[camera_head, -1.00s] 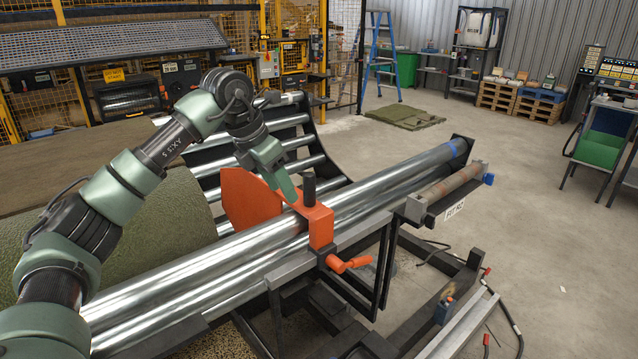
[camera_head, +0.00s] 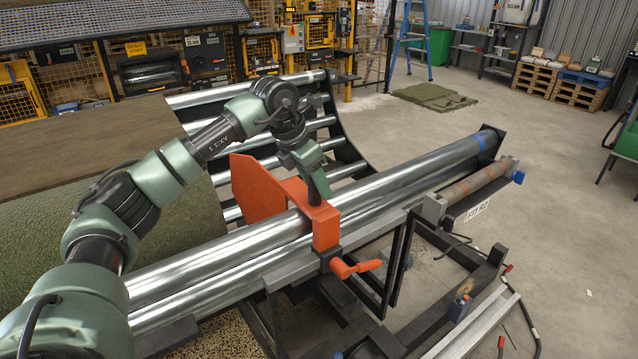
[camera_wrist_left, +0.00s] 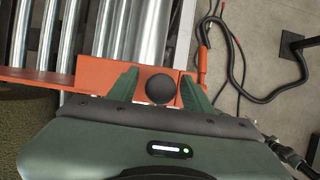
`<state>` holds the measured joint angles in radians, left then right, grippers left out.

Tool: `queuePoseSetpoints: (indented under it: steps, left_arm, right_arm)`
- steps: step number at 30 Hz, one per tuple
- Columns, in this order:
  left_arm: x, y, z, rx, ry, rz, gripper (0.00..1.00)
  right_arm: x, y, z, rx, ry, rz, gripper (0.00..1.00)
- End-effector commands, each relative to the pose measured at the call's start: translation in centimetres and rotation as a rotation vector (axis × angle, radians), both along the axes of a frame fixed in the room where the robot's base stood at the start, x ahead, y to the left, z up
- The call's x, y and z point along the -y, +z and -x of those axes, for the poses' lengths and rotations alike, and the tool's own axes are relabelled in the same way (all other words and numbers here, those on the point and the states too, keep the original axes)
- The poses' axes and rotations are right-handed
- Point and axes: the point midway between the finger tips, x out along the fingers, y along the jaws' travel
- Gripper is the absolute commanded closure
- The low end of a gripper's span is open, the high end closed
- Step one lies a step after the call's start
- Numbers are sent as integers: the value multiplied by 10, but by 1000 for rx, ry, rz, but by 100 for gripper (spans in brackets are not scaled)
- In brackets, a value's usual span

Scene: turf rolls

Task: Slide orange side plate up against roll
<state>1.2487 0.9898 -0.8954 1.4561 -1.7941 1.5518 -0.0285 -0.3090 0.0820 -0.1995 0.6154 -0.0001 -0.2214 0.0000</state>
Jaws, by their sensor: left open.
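The orange side plate (camera_head: 258,188) stands upright on the shiny metal rollers, joined to an orange clamp block (camera_head: 326,228) with a black knob on top and an orange handle (camera_head: 353,267) at the front. The green turf roll (camera_head: 105,235) lies left of the plate; its end is near the plate, and I cannot tell whether they touch. My left gripper (camera_head: 316,184) is at the knob. In the left wrist view its open fingers (camera_wrist_left: 158,90) stand on either side of the black knob (camera_wrist_left: 160,89). My right gripper is out of view.
The long metal rollers (camera_head: 420,180) run to the far right, ending at a dark end plate (camera_head: 490,142). A thinner rusty roller (camera_head: 477,186) lies beside them. Curved roller bed (camera_head: 345,150) is behind. Hoses lie on the floor at right.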

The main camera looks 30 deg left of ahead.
Motion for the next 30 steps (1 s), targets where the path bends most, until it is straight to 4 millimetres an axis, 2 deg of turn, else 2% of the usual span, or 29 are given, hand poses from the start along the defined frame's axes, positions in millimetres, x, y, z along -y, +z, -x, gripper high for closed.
queuePoseSetpoints:
  steps: [6, 14, 17, 18, 20, 30]
  left_arm:
    - [3, -17, -7, 0, 0, 0, 50]
    - [3, -19, -7, 1, 0, 0, 50]
    - [3, -19, -7, 1, 0, 0, 75]
    - [3, -19, -7, 1, 0, 0, 86]
    - [3, -19, -7, 1, 0, 0, 100]
    - [3, -18, -7, 1, 0, 0, 100]
  right_arm:
    - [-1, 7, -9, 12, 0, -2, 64]
    - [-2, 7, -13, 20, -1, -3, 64]
    - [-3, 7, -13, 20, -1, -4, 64]
    - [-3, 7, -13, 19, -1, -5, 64]
    - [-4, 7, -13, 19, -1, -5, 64]
    - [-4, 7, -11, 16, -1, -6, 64]
